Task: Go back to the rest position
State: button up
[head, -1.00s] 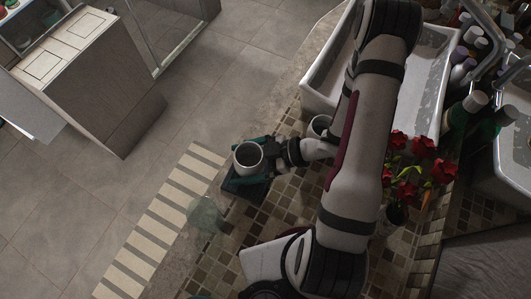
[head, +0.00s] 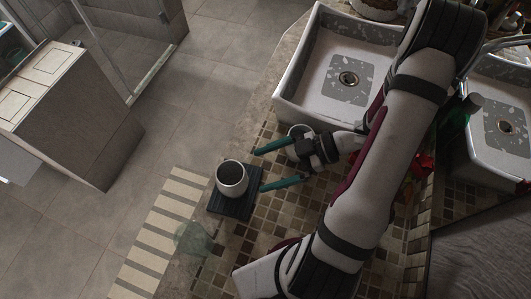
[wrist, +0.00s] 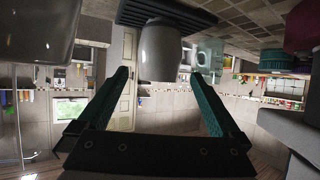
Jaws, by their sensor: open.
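My gripper (head: 260,170) is open and empty, with its two teal fingers pointing left toward a white mug (head: 232,180). The mug stands upright on a dark square slatted stand (head: 238,207), and the fingertips are just to its right, apart from it. In the wrist view the picture is upside down. There the mug (wrist: 161,52) hangs from the dark stand (wrist: 165,14) at the top, beyond the open fingers (wrist: 160,74), with a gap between them.
A clear glass (head: 193,242) stands near the counter edge, below the stand. A white sink (head: 300,85) lies behind.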

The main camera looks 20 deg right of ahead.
jog(key=w+d+r+m+t+h, duration=0.2)
jog(key=w+d+r+h, duration=0.1)
jog(key=w, duration=0.3)
jog(key=w+d+r+m+t+h, duration=0.2)
jog(key=w+d+h, duration=0.2)
jog(key=w+h, duration=0.1)
jog(key=w+d+r+m+t+h, duration=0.1)
jog(key=w+d+r+t+h, duration=0.1)
jog(key=w, duration=0.4)
jog(key=shift+w+d+r+m+h, duration=0.2)
jog(key=shift+d+r+h, duration=0.25)
jog(key=shift+h, duration=0.15)
jog(key=shift+w+d+r+m+h, duration=0.2)
jog(key=shift+d+r+h, duration=0.15)
jog(key=shift+h, duration=0.25)
jog(key=s+a+r+m+g, duration=0.1)
jog(key=s+a+m+g, duration=0.2)
jog(key=s, duration=0.6)
jog(key=s+a+r+m+g+y, duration=0.1)
jog(key=s+a+r+m+g, duration=0.1)
jog(key=s+a+m, duration=0.4)
jog(key=s+a+r+m+g, duration=0.2)
jog(key=s+a+m+g, duration=0.2)
jog(key=s+a, duration=0.3)
jog(key=s+m, duration=0.1)
jog(key=s, duration=0.4)
jog(key=shift+y, duration=0.3)
jog(key=shift+s+a, duration=0.1)
